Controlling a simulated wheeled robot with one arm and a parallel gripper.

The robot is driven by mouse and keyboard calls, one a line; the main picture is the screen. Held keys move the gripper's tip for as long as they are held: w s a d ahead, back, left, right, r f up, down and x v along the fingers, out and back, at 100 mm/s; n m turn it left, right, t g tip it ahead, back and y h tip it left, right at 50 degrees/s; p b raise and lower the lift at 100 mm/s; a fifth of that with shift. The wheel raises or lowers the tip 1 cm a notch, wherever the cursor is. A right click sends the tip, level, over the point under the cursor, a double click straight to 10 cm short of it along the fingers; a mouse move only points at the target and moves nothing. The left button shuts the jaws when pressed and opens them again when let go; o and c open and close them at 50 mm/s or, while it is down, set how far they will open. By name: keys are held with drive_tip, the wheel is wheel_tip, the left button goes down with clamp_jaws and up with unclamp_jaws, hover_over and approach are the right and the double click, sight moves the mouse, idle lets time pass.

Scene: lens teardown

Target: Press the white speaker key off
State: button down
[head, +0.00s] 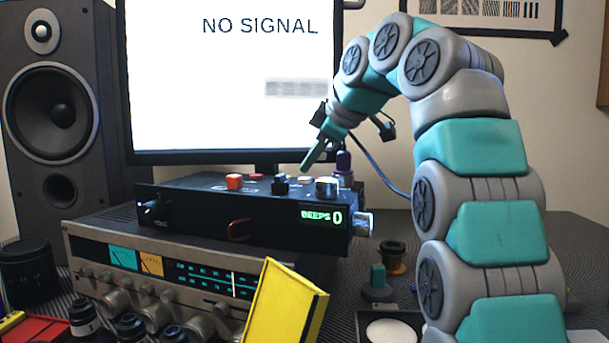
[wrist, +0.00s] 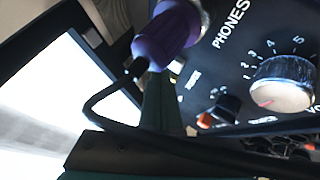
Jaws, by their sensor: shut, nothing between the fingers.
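The black box (head: 250,222) with a green "BEEPS 0" display lies on top of the silver receiver, below the monitor. Its top carries several keys and knobs. A small pale key (head: 304,179) sits just below my fingertip in the head view; I cannot tell for sure that it is the white speaker key. My gripper (head: 306,166) is shut and empty, pointing down over the box's top. I cannot tell whether it touches. In the wrist view my teal fingers (wrist: 160,105) end near a purple plug and cover part of the panel.
An orange key (head: 235,182), a black knob (head: 280,186) and a silver knob (head: 327,188) stand close by. A purple plug (wrist: 165,35) rises at the panel's PHONES end. The monitor (head: 220,90) stands behind. A yellow block (head: 283,305) is in front.

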sight(310, 178)
wheel_tip(310, 178, up, 6)
drive_tip(key=p, duration=0.6)
idle(1.4)
